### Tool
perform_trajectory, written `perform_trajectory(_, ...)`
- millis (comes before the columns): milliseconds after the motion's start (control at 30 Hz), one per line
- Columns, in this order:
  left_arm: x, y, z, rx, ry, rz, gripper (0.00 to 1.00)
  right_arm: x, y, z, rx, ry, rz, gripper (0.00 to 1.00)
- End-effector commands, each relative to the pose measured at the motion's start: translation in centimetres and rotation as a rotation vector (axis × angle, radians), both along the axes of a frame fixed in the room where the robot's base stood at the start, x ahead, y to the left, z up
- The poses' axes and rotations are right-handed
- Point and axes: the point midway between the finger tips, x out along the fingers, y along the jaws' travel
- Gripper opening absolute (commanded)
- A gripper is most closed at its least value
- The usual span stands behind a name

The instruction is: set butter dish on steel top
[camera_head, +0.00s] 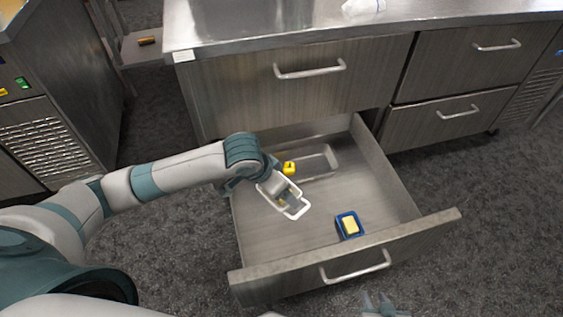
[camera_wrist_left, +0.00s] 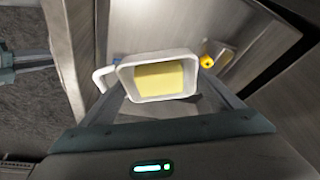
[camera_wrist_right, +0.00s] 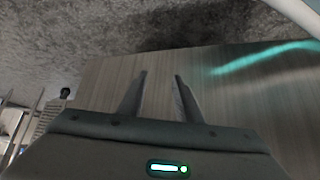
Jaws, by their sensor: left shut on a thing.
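A white dish with a side handle and a pale yellow block of butter inside (camera_wrist_left: 160,93) is between the fingers of my left gripper (camera_wrist_left: 163,88). In the head view this white dish (camera_head: 296,212) is over the open drawer, partly hidden by my left gripper (camera_head: 284,197), which is shut on it. A blue dish with a yellow block (camera_head: 349,225) lies on the drawer floor near its front. The steel top (camera_head: 240,22) is above the drawers. My right gripper (camera_head: 379,303) is at the bottom edge of the head view, its fingers apart and empty in the right wrist view (camera_wrist_right: 160,76).
The open drawer (camera_head: 400,190) juts out below the counter. A shallow tray (camera_head: 330,157) and a small yellow item (camera_head: 289,168) are at its back. A pale crumpled thing (camera_head: 362,7) lies on the steel top; its left part is clear.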

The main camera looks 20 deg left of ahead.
Motion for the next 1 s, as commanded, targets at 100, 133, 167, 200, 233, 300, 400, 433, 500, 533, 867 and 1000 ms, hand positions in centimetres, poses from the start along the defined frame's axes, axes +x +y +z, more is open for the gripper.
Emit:
perform_trajectory(100,0.1,0.4,5.5,-0.003,-0.002,0.087,0.58,-1.3,-0.2,0.0,-0.006,0.044,-0.001,0.31)
perform_trajectory(133,0.1,0.6,6.5,-0.003,-0.003,0.11,0.58,-1.7,-0.2,-0.3,-0.007,0.055,-0.002,0.31)
perform_trajectory(167,0.2,0.8,7.5,-0.003,-0.003,0.135,0.58,-2.2,-0.3,-0.5,-0.008,0.065,-0.002,0.31)
perform_trajectory(200,0.2,1.0,8.8,-0.003,-0.003,0.166,0.58,-2.7,-0.4,-0.9,-0.011,0.08,-0.003,0.31)
perform_trajectory(233,0.2,1.2,9.9,-0.003,-0.002,0.191,0.58,-3.2,-0.4,-1.1,-0.012,0.088,-0.002,0.31)
perform_trajectory(300,0.2,1.6,12.2,-0.003,-0.002,0.246,0.58,-4.3,-0.6,-1.6,-0.016,0.112,-0.004,0.31)
perform_trajectory(400,0.2,2.2,15.3,-0.002,-0.001,0.324,0.58,-5.9,-0.8,-2.2,-0.02,0.145,-0.004,0.31)
perform_trajectory(433,0.2,2.3,16.1,-0.003,-0.002,0.346,0.58,-6.4,-0.9,-2.4,-0.021,0.153,-0.005,0.31)
perform_trajectory(500,0.2,2.7,17.8,-0.002,-0.001,0.392,0.58,-7.4,-1.0,-2.7,-0.023,0.171,-0.005,0.31)
perform_trajectory(533,0.2,2.9,18.4,-0.002,-0.001,0.41,0.58,-7.9,-1.1,-2.9,-0.024,0.178,-0.006,0.31)
perform_trajectory(867,0.0,3.6,21.0,-0.001,-0.001,0.501,0.58,-9.9,-1.5,-3.9,-0.03,0.209,-0.007,0.31)
perform_trajectory(1000,0.0,3.6,20.9,-0.001,-0.001,0.501,0.58,-9.9,-1.5,-4.0,-0.03,0.209,-0.007,0.31)
